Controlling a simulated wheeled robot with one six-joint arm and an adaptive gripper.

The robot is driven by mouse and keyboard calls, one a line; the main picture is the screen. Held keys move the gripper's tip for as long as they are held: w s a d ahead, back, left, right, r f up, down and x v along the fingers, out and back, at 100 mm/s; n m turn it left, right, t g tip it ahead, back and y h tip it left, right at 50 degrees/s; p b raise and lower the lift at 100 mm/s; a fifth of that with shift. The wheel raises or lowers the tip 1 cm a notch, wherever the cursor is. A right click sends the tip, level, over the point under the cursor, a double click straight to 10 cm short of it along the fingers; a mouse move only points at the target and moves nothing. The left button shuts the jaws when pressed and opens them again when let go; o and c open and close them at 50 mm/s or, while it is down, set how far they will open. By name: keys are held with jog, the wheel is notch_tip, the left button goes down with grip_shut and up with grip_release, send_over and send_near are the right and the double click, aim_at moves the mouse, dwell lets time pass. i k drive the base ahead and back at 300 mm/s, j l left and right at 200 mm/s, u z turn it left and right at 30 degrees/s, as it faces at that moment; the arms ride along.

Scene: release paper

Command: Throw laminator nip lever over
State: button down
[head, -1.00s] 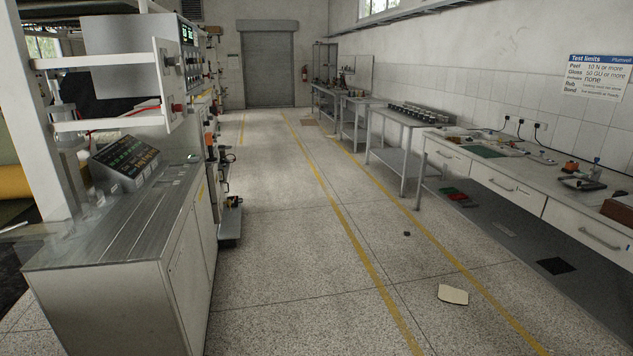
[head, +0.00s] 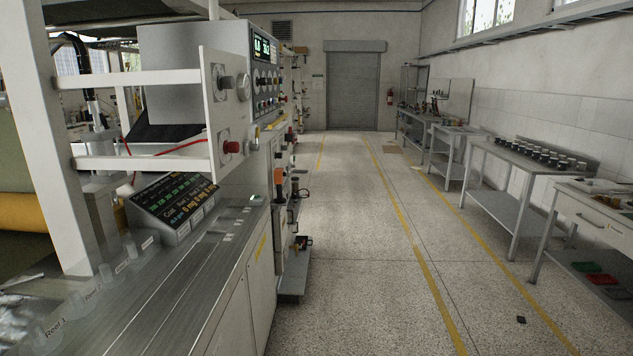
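The machine line (head: 262,160) runs along the left of the head view, away from me. Small orange and black fittings stick out from its aisle side, among them an orange-topped one (head: 278,177). I cannot tell which of them, if any, is the laminator nip lever; they are small and overlap one another. A grey control box with lit displays (head: 263,75) stands above them. My gripper is not in view.
A metal-topped cabinet (head: 190,285) with a tilted display panel (head: 172,205) stands near left. A low grey step (head: 293,285) juts into the aisle. The aisle floor (head: 350,240) is mostly clear, with a small dark object (head: 521,319). Benches (head: 520,170) line the right.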

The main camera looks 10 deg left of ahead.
aim_at(255, 148)
jog(key=i+u, duration=0.15)
jog(key=i, duration=1.65)
jog(key=i+u, duration=0.2)
jog(key=i, duration=0.25)
jog(key=i+u, duration=0.2)
jog(key=i, duration=0.2)
jog(key=i+l+u, duration=0.2)
jog(key=i, duration=0.25)
jog(key=i+l+u, duration=0.15)
jog(key=i, duration=0.25)
